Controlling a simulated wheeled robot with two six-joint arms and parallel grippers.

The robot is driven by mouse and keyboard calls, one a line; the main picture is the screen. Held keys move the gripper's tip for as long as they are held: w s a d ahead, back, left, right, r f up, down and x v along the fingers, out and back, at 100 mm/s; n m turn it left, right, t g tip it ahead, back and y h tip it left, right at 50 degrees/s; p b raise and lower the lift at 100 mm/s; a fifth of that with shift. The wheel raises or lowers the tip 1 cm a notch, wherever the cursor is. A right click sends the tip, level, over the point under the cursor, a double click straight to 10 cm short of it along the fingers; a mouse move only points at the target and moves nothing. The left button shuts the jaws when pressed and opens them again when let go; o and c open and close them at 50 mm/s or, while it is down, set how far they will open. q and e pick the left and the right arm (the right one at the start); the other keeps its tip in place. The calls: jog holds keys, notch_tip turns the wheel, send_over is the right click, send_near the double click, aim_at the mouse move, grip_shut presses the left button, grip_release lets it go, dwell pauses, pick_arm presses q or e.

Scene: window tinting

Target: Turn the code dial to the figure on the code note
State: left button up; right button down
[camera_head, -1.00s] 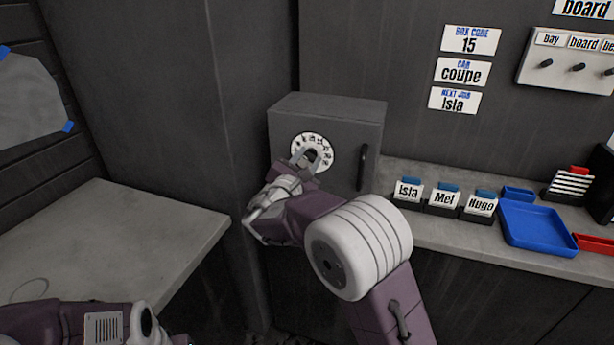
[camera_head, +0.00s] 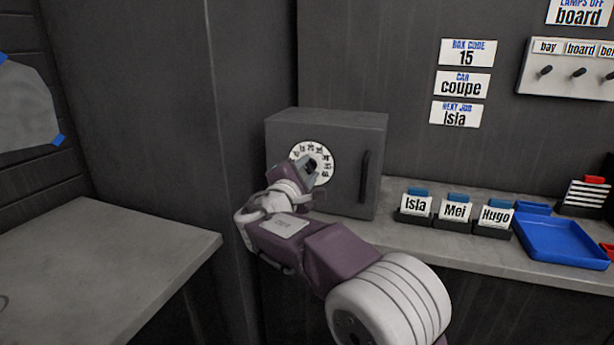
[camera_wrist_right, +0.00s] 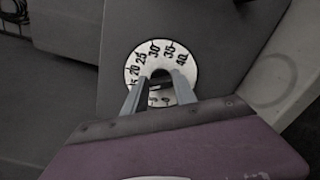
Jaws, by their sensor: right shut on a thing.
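The code dial (camera_head: 322,155) is a white numbered disc on the front of a grey box (camera_head: 345,190). My right gripper (camera_head: 308,168) is at the dial's centre and shut on its dark knob. In the right wrist view the dial (camera_wrist_right: 153,49) shows figures including 20, 25, 30, 35 and 40, and the gripper's two fingers (camera_wrist_right: 160,92) straddle the knob. The fingers hide the lower part of the dial, and I cannot tell which figure is set. The code note (camera_head: 467,53) on the wall reads "BOX CODE 15". My left gripper is not in view.
The box has a dark vertical handle (camera_head: 365,176) right of the dial. Card holders marked Isla, Mei and Hugo (camera_head: 495,218) and a blue tray (camera_head: 562,243) stand on the counter to the right. A bare grey table (camera_head: 100,250) is at left.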

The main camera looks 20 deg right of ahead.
dwell(0.4)
jog(key=c, duration=1)
grip_release()
jog(key=v, duration=0.9)
jog(key=shift+f, duration=0.15)
